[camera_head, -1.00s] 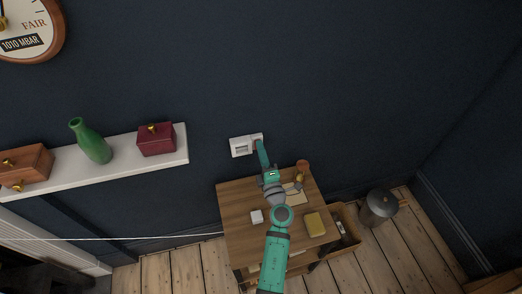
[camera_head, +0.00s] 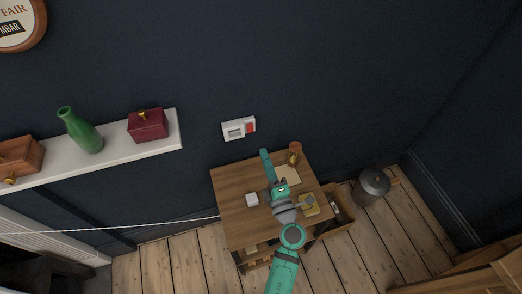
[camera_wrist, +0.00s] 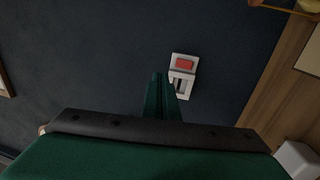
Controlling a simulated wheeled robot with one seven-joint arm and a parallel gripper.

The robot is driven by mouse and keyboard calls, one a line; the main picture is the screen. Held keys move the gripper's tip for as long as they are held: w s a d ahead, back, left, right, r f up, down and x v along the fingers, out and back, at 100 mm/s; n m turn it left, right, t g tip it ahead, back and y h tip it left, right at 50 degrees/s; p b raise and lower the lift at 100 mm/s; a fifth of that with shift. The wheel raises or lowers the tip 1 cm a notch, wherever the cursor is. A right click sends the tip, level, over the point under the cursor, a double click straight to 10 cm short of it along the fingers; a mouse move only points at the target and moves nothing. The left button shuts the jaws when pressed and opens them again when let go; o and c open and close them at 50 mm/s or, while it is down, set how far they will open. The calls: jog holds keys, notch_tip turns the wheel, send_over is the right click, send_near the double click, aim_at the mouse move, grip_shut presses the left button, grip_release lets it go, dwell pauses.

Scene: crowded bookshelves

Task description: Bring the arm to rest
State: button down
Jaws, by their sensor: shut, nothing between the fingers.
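My green arm reaches up over the small wooden table in the head view. My gripper (camera_head: 265,153) is near the table's back edge, below the wall switch in the picture and apart from it. In the wrist view my gripper (camera_wrist: 159,76) shows as two green fingers closed together, with nothing between them. The white wall switch (camera_head: 238,129) with a red part is on the dark wall; it also shows in the wrist view (camera_wrist: 184,64), just beyond the fingertips.
The wooden table (camera_head: 232,190) holds a white cube (camera_head: 252,199), a yellow object (camera_head: 311,209), a paper (camera_head: 288,174) and a brown bottle-like item (camera_head: 295,153). A shelf (camera_head: 110,157) with a green vase (camera_head: 80,131) and boxes is left. A metal bin (camera_head: 371,186) stands right.

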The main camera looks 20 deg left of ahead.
jog(key=shift+s, duration=0.25)
dwell(0.3)
jog(key=shift+s, duration=0.15)
jog(key=s+d+f+m+h, duration=0.1)
jog(key=s+d+m+h, duration=0.2)
jog(key=s+m, duration=0.5)
jog(key=s+d+f+m+h, duration=0.1)
jog(key=s+d+m+h, duration=0.3)
jog(key=s+m, duration=0.4)
jog(key=s+d+f+m+g+h, duration=0.1)
jog(key=s+d+m+h, duration=0.3)
jog(key=s, duration=1.4)
jog(key=d+m, duration=0.1)
jog(key=m, duration=0.3)
jog(key=shift+s+d+m, duration=0.2)
jog(key=shift+s+m, duration=0.15)
jog(key=shift+m, duration=0.05)
